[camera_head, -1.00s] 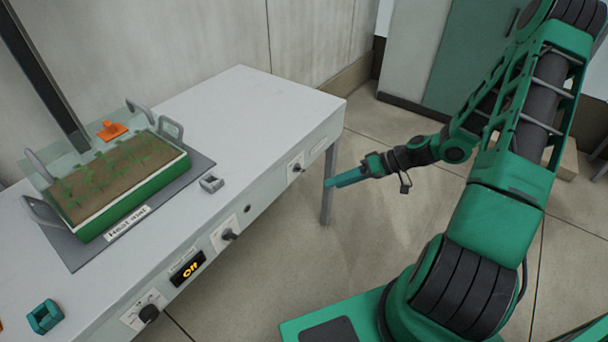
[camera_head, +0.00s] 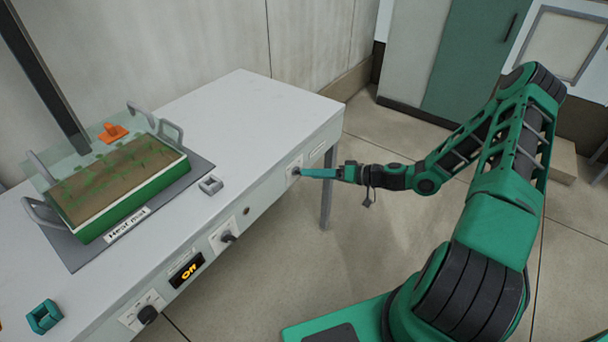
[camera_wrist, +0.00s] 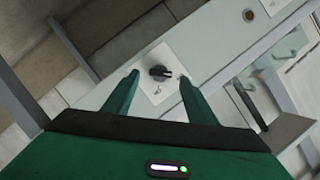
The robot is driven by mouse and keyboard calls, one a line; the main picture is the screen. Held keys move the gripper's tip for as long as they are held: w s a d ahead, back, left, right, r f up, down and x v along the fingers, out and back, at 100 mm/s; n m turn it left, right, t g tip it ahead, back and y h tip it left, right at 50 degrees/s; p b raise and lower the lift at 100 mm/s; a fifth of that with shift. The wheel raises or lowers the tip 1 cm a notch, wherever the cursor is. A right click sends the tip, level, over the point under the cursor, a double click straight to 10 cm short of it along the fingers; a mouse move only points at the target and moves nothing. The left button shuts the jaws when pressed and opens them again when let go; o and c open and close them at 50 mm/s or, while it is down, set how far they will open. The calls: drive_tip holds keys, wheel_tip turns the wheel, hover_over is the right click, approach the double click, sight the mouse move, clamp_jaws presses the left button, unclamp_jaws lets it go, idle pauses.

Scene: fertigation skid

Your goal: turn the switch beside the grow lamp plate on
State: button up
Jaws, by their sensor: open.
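A small dark rotary switch (camera_head: 296,171) sits on a white plate near the right end of the bench's front panel. In the wrist view the black switch knob (camera_wrist: 159,73) is on its white square plate (camera_wrist: 152,88). A pale label strip (camera_head: 318,150) is on the panel to its right, too small to read. My gripper (camera_head: 302,172) is level with the switch, pointing at the panel. In the wrist view its two green fingers are open, one on each side of the knob. I cannot tell whether they touch it.
The panel also carries another knob (camera_head: 228,237), an orange "Off" display (camera_head: 187,269) and a lower-left knob (camera_head: 147,314). On the bench, a green planted tray (camera_head: 112,214) stands on a heat mat (camera_head: 196,168).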

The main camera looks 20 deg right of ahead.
sight(298, 172)
drive_tip(key=shift+x, duration=1.9)
drive_tip(key=shift+c, duration=0.4)
drive_tip(key=c, duration=1)
